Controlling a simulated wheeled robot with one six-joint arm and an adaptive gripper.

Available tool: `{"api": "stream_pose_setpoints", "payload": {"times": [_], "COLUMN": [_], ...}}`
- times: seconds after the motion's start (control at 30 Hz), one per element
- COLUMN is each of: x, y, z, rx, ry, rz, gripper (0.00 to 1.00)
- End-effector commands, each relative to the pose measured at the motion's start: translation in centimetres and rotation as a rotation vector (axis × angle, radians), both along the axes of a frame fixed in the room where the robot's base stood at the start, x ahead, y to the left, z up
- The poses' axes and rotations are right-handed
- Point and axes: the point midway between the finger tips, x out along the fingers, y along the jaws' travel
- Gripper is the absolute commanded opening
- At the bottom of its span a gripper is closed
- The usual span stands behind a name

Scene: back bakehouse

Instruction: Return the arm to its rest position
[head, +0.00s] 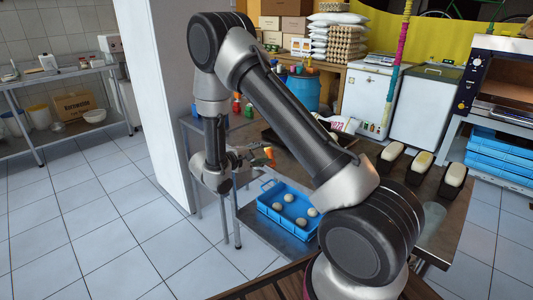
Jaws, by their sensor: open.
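My arm rises from the lower right of the head view, bends at the top and hangs down at the left. My arm hides part of the table.
A blue tray (265,207) holds several dough balls. Black loaf tins with dough (421,163) line the table's right side. Small coloured bottles (237,105) stand at its far left. A white pillar (160,90) rises left of my arm. Tiled floor (90,220) is clear at left.

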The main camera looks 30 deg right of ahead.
Motion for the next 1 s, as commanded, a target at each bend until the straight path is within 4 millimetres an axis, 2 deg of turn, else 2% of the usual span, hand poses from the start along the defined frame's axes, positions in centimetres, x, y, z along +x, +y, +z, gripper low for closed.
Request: {"api": "stream_pose_setpoints", "payload": {"times": [0.47, 0.57, 0.67, 0.77, 0.9, 1.0], "x": [0.0, -0.2, -1.2, -3.6, -9.1, -13.4], "y": [-0.1, -0.4, -1.8, -3.9, -6.7, -7.9], "z": [0.0, 0.9, 3.7, 8.2, 14.0, 17.1], "rx": [0.000, 0.008, 0.039, 0.108, 0.271, 0.412], "ry": [-0.001, -0.002, -0.005, -0.001, 0.009, 0.009], "rz": [0.000, -0.019, -0.086, -0.196, -0.357, -0.440], "gripper": [0.42, 0.42, 0.42, 0.42, 0.42, 0.42]}}
